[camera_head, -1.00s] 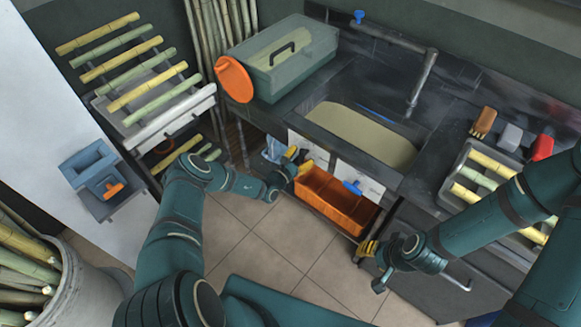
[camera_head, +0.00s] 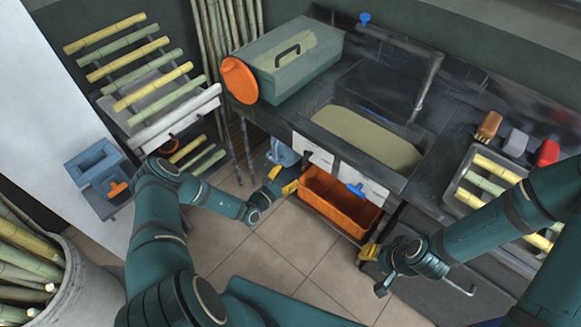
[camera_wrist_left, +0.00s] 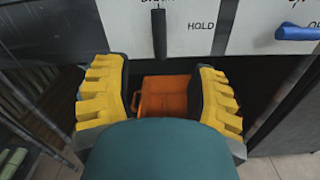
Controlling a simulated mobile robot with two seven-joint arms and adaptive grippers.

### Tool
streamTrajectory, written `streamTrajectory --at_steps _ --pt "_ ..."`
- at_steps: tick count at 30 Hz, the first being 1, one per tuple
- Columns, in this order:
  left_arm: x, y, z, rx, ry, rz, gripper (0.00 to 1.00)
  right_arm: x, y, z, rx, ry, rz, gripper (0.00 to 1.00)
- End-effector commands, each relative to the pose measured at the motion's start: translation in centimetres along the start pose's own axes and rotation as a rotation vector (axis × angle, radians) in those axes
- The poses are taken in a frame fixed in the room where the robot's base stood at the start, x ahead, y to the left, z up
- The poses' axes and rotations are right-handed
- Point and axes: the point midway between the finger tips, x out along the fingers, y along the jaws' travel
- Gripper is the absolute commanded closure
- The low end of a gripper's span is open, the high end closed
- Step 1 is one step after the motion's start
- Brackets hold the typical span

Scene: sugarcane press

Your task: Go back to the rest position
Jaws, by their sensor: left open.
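My left gripper (camera_head: 281,182) hangs in front of the press cabinet, left of the orange bin (camera_head: 335,202), and holds nothing. In the left wrist view, its two yellow fingers (camera_wrist_left: 168,95) are apart, with the orange bin (camera_wrist_left: 165,97) showing between them, farther back. A black lever (camera_wrist_left: 159,35) on the white panel stands above the gap, clear of the fingers. My right gripper (camera_head: 370,268) is low at the right of the orange bin, near the dark cabinet front; its fingers are too small to judge.
A blue-handled lever (camera_head: 354,188) sits on the white panel (camera_head: 362,181) above the bin. The counter holds a green box (camera_head: 290,60), a sink (camera_head: 365,135) and a tray of cane pieces at right. A barrel of cane (camera_head: 75,290) stands at left. Tiled floor (camera_head: 270,240) is open between.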

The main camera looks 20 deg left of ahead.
Motion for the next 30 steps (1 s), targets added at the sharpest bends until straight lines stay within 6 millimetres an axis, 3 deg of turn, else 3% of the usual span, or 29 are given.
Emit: streamTrajectory --at_steps 6,9,11,14,15,18,22,26,30 --pt "0.0 0.0 0.0 0.0 0.0 -0.001 0.42 0.0 0.0 0.0 0.0 0.0 0.0 0.53" --pt "0.2 -1.0 0.5 0.005 -0.002 -0.044 0.42 0.0 0.0 0.0 0.0 0.0 0.0 0.53" --pt "0.5 -2.6 1.2 0.013 -0.003 -0.117 0.42 0.0 0.0 0.0 0.0 0.0 0.0 0.53" --pt "0.3 -7.2 3.1 0.05 0.002 -0.331 0.42 0.1 0.0 0.0 0.0 0.0 0.0 0.53" --pt "-0.1 -9.6 4.0 0.076 0.008 -0.445 0.42 0.1 0.0 0.0 0.0 -0.001 0.0 0.53" --pt "-2.9 -15.4 5.9 0.181 0.043 -0.76 0.42 0.1 0.0 0.1 0.0 -0.001 0.0 0.53" --pt "-8.1 -20.2 7.1 0.38 0.105 -1.119 0.42 0.2 0.1 0.1 0.0 -0.002 0.0 0.53" --pt "-13.2 -21.6 7.6 0.647 0.163 -1.396 0.42 0.2 0.1 0.1 -0.001 -0.002 0.0 0.53" --pt "-16.9 -20.6 8.2 0.995 0.194 -1.588 0.42 0.3 0.1 0.1 -0.001 -0.003 0.0 0.53"
